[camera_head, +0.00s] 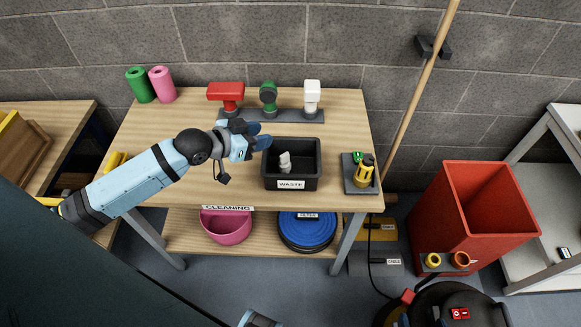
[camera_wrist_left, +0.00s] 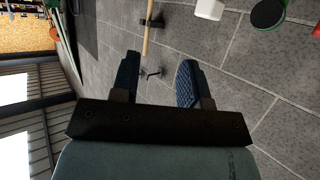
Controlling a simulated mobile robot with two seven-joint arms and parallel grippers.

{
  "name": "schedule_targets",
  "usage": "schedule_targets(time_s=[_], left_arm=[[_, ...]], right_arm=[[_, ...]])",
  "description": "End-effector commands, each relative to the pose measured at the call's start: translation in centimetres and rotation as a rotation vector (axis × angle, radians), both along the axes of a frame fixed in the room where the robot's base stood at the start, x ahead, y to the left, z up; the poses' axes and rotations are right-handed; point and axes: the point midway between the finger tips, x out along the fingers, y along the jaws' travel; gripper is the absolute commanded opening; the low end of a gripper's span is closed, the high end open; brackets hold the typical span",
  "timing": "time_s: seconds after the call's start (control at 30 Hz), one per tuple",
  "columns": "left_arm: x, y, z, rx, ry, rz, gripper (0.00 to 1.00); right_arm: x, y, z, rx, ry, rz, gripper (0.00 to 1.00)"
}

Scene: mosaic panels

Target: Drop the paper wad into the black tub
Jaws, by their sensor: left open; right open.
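The black tub (camera_head: 311,184) with a WASTE label stands on the wooden workbench. A small white crumpled piece, which looks like the paper wad (camera_head: 285,162), is inside the tub. My left gripper (camera_head: 260,149) is at the tub's back left corner, apparently above rim height. Its blue fingers are spread, and in the left wrist view (camera_wrist_left: 158,82) nothing is between them. The tub and wad do not show in the left wrist view.
A rack with red, green and white-handled items (camera_head: 270,114) stands behind the tub. A yellow tool on a grey holder (camera_head: 361,187) is to its right. Green (camera_head: 140,85) and pink (camera_head: 162,84) rolls stand back left. The bench's front left is partly clear.

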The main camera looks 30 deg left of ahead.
Motion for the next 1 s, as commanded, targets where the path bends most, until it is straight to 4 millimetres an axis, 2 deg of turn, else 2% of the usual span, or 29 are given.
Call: schedule_targets(time_s=[0.1,0.3,0.83,0.93,1.0], left_arm=[[-1.9,0.9,0.7,0.003,0.002,-0.002,0.41],[-3.3,1.6,1.5,0.001,0.000,0.000,0.41],[-3.5,1.7,1.6,0.000,0.000,0.000,0.41],[-3.8,1.5,1.1,-0.004,0.006,0.008,0.41],[-4.5,1.0,0.0,-0.008,0.015,0.024,0.41]], right_arm=[[0.0,0.0,-0.2,0.000,0.000,0.000,0.80],[0.0,0.0,-0.2,0.000,-0.001,0.000,0.80],[0.1,-0.1,-0.1,-0.001,-0.003,-0.003,0.80],[0.1,-0.1,0.2,-0.001,-0.003,-0.003,0.80],[0.1,-0.1,0.7,-0.001,-0.002,-0.003,0.80]])
